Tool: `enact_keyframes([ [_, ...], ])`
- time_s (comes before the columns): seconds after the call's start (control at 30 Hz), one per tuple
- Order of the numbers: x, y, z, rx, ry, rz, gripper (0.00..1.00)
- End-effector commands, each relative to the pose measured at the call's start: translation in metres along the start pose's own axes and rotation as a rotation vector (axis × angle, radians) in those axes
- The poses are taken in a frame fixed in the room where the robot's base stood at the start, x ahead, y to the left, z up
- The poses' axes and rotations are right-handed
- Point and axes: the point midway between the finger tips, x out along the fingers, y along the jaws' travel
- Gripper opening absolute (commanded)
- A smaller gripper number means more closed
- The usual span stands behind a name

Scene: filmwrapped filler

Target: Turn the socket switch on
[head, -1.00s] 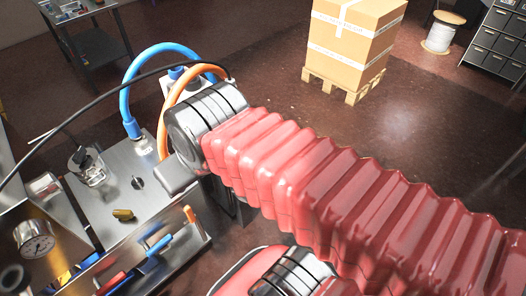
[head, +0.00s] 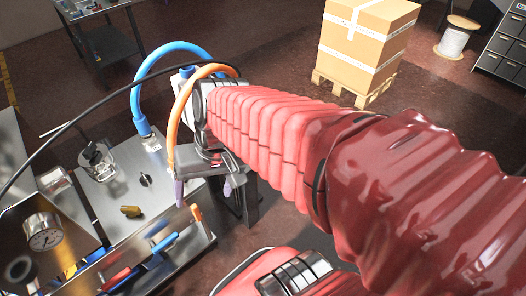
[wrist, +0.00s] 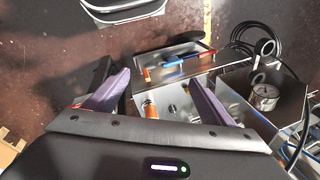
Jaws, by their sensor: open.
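A small black turn knob (head: 145,180) and a brass-coloured knob (head: 131,211) stand on the grey metal top (head: 112,192) at the left in the head view. I cannot tell for certain which one is the socket switch. My gripper (head: 204,190) is to the right of both knobs, pointing down near the panel's right edge. In the wrist view its two purple fingers (wrist: 158,98) are spread apart with nothing held, and the metal top shows between and beyond them. My gripper's body hides part of the panel there.
A blue hose (head: 140,92) and an orange hose (head: 182,105) arch beside my wrist, and a black cable crosses above the panel. A pressure gauge (head: 43,231) and a tool tray (head: 185,250) are at the lower left. A boxed pallet (head: 370,40) stands far back.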

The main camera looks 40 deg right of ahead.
Motion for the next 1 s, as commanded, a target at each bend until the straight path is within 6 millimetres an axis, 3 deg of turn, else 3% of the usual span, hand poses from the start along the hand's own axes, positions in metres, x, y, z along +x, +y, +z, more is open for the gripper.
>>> enact_keyframes([
  [0.53, 0.056, 0.022, -0.02, 0.538, -0.322, -0.309, 0.77],
  [1.0, 0.087, 0.061, -0.065, 1.003, -0.463, -0.674, 0.77],
])
